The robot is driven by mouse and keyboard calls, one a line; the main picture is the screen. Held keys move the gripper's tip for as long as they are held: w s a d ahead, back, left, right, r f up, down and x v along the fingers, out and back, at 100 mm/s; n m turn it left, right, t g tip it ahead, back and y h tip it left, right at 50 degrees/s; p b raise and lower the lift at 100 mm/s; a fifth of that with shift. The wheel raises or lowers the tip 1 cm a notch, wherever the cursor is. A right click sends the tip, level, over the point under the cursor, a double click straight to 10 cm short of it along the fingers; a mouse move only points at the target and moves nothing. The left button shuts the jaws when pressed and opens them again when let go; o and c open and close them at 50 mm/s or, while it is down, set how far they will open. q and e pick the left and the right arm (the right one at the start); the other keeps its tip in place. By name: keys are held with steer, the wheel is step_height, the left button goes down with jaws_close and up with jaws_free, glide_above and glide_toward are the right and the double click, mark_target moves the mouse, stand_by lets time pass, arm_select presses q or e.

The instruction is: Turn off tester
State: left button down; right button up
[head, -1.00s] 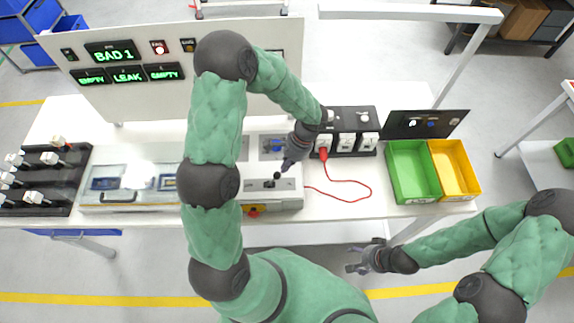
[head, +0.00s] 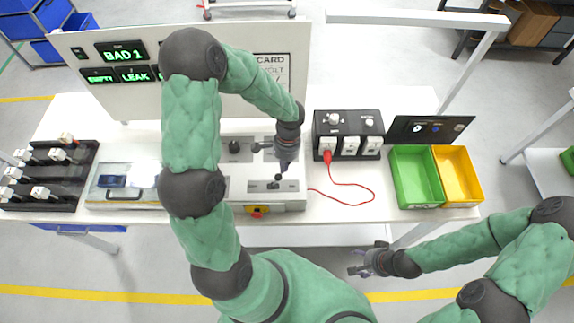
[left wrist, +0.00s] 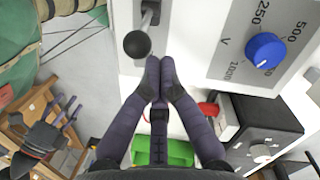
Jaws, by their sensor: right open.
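The tester (head: 240,188) is a pale grey box on the white table with a dark slot and a lever. The lever's black ball knob (head: 278,178) is at its front right; it shows large in the left wrist view (left wrist: 137,43). My left gripper (head: 283,168) points down just behind the knob. In the left wrist view its fingertips (left wrist: 160,64) are together with nothing seen between them, close beside the knob; contact is unclear. A blue dial (left wrist: 265,51) with volt numbers is nearby. My right gripper (head: 366,262) is open and empty in front of the table.
A display board (head: 205,80) behind reads BAD 1 and LEAK. Green (head: 406,182) and yellow (head: 461,187) bins stand right; a black rack (head: 70,185) with plugs stands left.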

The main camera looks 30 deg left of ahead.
arm_select(q)
steer(key=a, duration=0.1)
steer(key=s+a, duration=0.2)
steer(key=shift+s+r+h, duration=0.1)
steer(key=shift+r+h, duration=0.2)
steer(key=shift+h, duration=0.1)
steer(key=shift+d+r, duration=0.1)
steer(key=shift+r+p, duration=0.7)
steer(key=shift+r, duration=0.1)
